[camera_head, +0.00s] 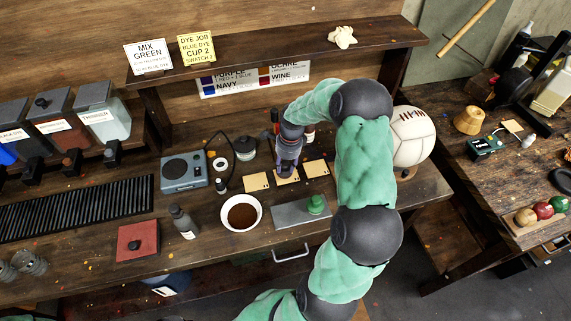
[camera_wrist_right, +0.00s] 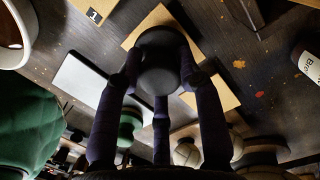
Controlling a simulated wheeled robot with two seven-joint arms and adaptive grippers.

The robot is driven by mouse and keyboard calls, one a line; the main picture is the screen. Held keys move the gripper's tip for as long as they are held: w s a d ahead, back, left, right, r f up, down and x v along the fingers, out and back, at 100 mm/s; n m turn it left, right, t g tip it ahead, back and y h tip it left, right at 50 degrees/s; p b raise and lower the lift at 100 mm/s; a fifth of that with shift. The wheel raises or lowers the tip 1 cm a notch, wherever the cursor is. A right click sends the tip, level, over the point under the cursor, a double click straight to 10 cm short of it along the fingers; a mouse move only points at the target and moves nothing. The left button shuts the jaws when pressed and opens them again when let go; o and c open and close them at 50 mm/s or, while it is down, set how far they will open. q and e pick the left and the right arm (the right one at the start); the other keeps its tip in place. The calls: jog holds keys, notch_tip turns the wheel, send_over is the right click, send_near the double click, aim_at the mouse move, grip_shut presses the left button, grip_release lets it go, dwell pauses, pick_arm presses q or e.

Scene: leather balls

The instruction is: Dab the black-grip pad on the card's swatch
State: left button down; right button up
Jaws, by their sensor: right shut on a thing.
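My right gripper (camera_head: 288,163) is over the middle of three tan cards on the bench. In the right wrist view its fingers (camera_wrist_right: 160,75) are closed around a dark round thing, the black-grip pad (camera_wrist_right: 160,52). The middle card (camera_head: 288,178) is partly covered by the gripper in the head view. Tan card surface also shows beside the pad in the wrist view (camera_wrist_right: 222,98). The swatch is hidden, and I cannot tell whether the pad touches the card. The other cards lie to the left (camera_head: 257,182) and right (camera_head: 317,169). My left gripper is not in view.
A grey plate (camera_head: 287,217) with a green-grip pad (camera_head: 316,204) lies in front. A white bowl of brown stuff (camera_head: 241,212), a grey bottle (camera_head: 183,222) and a blue-grey device (camera_head: 184,171) stand left. A white ball (camera_head: 411,137) is at right. A yellow sign (camera_head: 196,49) stands on the shelf.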

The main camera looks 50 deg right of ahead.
jog(key=shift+f+b, duration=0.35)
jog(key=shift+f, duration=0.05)
dwell(1.3)
jog(key=shift+r, duration=0.15)
dwell(1.7)
jog(key=shift+r+p, duration=2.3)
jog(key=shift+r, duration=1.1)
